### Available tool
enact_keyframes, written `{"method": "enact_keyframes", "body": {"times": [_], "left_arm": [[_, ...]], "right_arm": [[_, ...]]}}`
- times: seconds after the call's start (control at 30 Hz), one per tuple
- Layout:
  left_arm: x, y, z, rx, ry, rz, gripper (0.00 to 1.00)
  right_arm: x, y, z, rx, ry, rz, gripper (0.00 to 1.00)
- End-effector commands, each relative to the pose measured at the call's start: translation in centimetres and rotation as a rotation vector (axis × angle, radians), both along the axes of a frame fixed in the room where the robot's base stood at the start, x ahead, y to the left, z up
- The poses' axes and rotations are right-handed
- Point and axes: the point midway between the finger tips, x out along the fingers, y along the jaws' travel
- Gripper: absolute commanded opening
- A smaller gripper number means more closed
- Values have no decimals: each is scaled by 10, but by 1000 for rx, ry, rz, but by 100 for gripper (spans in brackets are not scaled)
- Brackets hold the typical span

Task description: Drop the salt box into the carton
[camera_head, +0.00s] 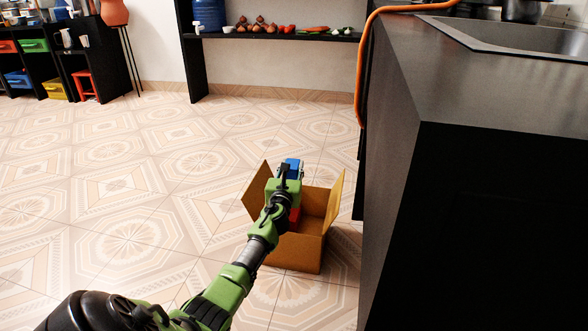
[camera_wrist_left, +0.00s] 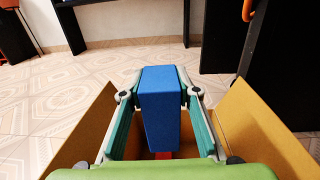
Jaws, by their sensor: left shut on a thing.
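The blue salt box (camera_head: 293,163) is between the fingers of my left gripper (camera_head: 290,173), which is shut on it. In the left wrist view the box (camera_wrist_left: 160,106) stands upright between the two fingers. The open brown carton (camera_head: 296,253) is on the tiled floor with its flaps spread. My left gripper is above the carton, and its flaps show on both sides in the left wrist view (camera_wrist_left: 262,130). My arm hides part of the carton's inside. My right gripper is not in view.
A red thing (camera_head: 295,219) shows inside the carton. A dark counter (camera_head: 470,210) with a sink stands close on the right, and an orange hose (camera_head: 361,80) hangs at its edge. A shelf (camera_head: 290,36) with vegetables is at the back. The floor on the left is clear.

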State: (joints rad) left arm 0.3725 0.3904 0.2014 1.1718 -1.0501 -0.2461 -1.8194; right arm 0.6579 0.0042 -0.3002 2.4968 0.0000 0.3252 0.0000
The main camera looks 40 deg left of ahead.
Motion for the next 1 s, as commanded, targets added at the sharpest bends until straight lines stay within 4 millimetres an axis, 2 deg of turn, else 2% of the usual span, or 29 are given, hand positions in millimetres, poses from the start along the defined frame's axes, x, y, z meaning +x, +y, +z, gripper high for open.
{"method": "enact_keyframes", "body": {"times": [0.27, 0.5, 0.63, 0.9, 0.93, 1.0], "left_arm": [[0, 0, -26, -1, -1, 0, 17], [0, 0, -53, -1, -1, 1, 17], [0, 0, -59, 1, -1, 0, 17], [0, 0, -58, 0, 0, 0, 17], [0, 0, -58, 1, -1, 0, 35], [0, 0, -58, 0, 0, 0, 49]], "right_arm": [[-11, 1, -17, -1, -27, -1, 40], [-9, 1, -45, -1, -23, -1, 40], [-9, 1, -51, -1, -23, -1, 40], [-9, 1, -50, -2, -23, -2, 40], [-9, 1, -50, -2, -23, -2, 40], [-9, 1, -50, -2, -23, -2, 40]]}}
